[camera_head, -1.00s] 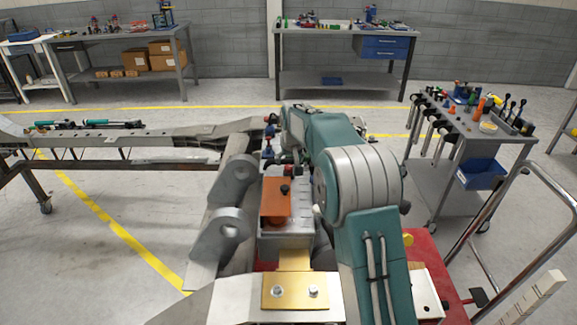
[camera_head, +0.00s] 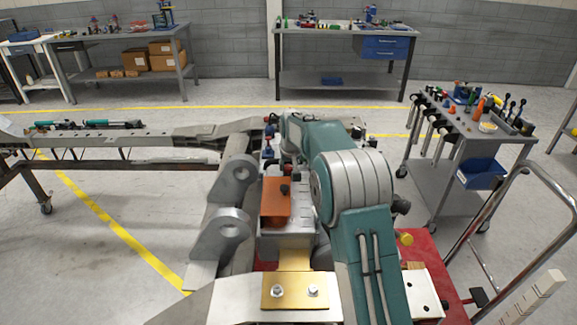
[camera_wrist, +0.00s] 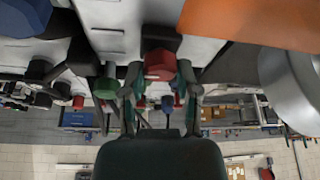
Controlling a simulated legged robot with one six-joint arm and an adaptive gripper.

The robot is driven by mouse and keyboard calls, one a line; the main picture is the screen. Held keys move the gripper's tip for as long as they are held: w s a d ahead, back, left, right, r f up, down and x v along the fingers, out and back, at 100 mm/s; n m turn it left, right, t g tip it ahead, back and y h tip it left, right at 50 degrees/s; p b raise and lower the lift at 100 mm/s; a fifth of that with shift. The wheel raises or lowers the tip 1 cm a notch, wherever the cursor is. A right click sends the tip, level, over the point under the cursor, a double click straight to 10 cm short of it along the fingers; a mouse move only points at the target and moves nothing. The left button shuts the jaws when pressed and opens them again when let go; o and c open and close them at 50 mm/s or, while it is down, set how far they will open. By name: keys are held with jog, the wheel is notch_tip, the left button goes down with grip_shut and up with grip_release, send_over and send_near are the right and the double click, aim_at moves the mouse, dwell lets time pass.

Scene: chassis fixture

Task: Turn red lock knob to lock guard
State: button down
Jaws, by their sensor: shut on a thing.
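The red knob (camera_wrist: 160,65) is in the upper middle of the wrist view, below a dark block. My gripper (camera_wrist: 160,78) has one finger on each side of it and is shut on it. The orange guard (camera_wrist: 250,20) shows as a flat plate at the upper right of the wrist view. In the head view the guard (camera_head: 276,210) lies on the grey fixture, with a small dark knob (camera_head: 285,189) at its upper edge.
A round metal part (camera_wrist: 290,85) is at right. Two grey lugs (camera_head: 222,232) flank the guard's left. A tool cart (camera_head: 465,145) stands at right.

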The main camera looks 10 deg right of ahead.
jog(key=shift+f, duration=0.1)
jog(key=m+h, duration=0.1)
jog(key=m, duration=0.2)
jog(key=m+h, duration=0.1)
jog(key=m, duration=0.2)
jog(key=shift+a+m+g, duration=0.15)
jog(key=shift+m+g, duration=0.15)
jog(key=shift+g, duration=0.1)
jog(key=m+g+h, duration=0.1)
jog(key=m, duration=0.2)
jog(key=m+g+h, duration=0.1)
jog(key=m, duration=0.2)
jog(key=shift+f+m, duration=0.1)
jog(key=shift+m, duration=0.2)
jog(key=shift+c, duration=1.7)
grip_release()
jog(key=shift+w+a, duration=0.1)
jog(key=shift+r, duration=0.25)
